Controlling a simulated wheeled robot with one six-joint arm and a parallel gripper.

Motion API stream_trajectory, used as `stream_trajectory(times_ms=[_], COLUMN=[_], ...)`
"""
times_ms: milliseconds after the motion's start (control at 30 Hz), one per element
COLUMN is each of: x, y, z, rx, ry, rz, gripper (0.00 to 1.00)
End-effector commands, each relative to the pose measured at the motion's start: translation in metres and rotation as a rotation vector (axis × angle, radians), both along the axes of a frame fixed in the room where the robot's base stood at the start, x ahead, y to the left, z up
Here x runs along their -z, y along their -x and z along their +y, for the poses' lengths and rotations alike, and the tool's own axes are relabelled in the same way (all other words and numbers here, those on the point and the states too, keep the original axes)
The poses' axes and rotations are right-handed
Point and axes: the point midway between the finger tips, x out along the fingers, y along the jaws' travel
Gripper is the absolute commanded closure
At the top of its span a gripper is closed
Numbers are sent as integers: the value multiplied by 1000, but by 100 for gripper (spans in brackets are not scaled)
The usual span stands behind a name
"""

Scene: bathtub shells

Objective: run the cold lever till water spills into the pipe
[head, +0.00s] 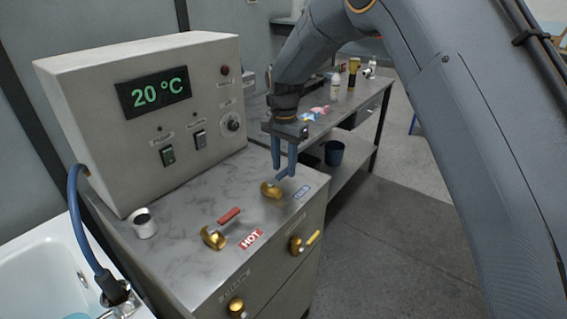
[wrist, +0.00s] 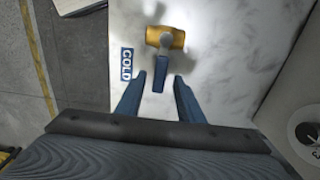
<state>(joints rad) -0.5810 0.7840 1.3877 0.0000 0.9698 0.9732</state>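The cold valve is a brass body (head: 271,190) with a blue lever, beside a blue COLD label (wrist: 126,63) on the steel counter. In the wrist view the blue lever (wrist: 161,74) points from the brass body (wrist: 165,38) toward my gripper. My gripper (head: 284,172) is open above the cold valve, fingers pointing down. In the wrist view the lever's end lies between the fingertips of my gripper (wrist: 159,78), with a gap on each side; I see no contact. No running water shows. I cannot tell which fitting is the pipe.
The hot valve (head: 214,237) with a red lever stands left of the cold one. Brass knobs (head: 236,306) stick out of the counter front. A control box (head: 150,120) reading 20 °C stands behind. A white cup-like cylinder (head: 145,224) and white tub (head: 40,265) are left.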

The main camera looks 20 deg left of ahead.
Motion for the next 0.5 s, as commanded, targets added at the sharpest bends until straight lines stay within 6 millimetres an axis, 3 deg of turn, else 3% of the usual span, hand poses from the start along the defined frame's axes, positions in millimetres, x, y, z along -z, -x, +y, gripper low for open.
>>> stream_trajectory(times_ms=[333, 500], x=[6, 6], y=[0, 0], z=[-1, -1], rx=[0, 0], ry=[0, 0], rz=[0, 0], gripper=[66, 93])
